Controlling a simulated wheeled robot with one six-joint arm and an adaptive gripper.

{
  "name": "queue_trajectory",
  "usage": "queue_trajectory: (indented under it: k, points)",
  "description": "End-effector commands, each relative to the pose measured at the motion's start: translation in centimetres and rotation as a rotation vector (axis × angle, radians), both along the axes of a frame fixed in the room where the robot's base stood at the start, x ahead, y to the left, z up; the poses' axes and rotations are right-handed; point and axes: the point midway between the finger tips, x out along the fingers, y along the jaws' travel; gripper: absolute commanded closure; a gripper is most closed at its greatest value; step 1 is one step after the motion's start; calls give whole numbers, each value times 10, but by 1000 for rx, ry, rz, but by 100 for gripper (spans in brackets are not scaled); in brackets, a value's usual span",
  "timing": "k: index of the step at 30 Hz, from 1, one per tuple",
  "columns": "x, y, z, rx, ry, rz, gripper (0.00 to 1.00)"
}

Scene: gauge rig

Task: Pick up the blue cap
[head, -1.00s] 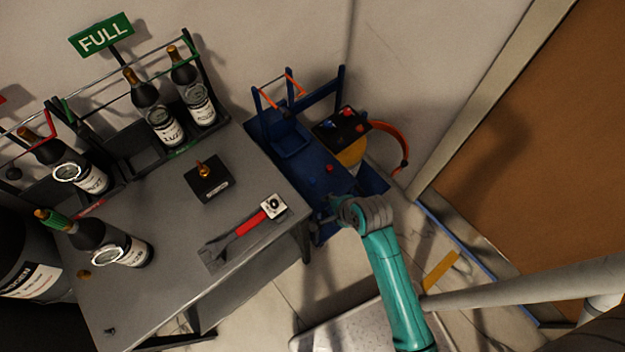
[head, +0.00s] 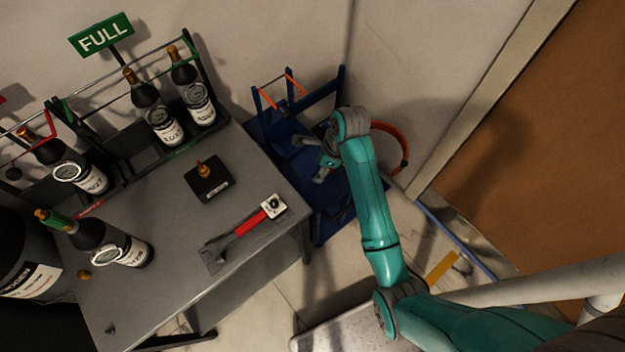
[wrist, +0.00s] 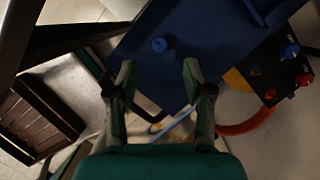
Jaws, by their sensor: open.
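A small round blue cap (wrist: 159,45) lies on the dark blue bench (wrist: 190,20) in the wrist view, just beyond and between my fingertips. My gripper (wrist: 159,75) is open, with a finger on each side and nothing between the tips. In the head view my gripper (head: 322,165) hangs over the blue bench (head: 325,222) at the right of the grey table. I cannot make out the blue cap in the head view.
A black box with a blue knob (wrist: 289,52) and a red knob (wrist: 304,79) stands right of the bench, near an orange hose (wrist: 245,125). The grey table (head: 165,245) holds bottles and a red-handled tool (head: 250,222). Blue posts (head: 338,88) rise behind the bench.

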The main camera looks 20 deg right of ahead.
Motion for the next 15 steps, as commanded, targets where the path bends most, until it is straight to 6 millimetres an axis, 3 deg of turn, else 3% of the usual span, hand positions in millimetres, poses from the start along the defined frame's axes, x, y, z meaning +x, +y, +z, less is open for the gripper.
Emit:
queue_trajectory:
  k: [10, 15]
  points:
    - [3, 7, -28, -1, 0, 1, 49]
    - [6, 13, -52, -1, 2, 2, 49]
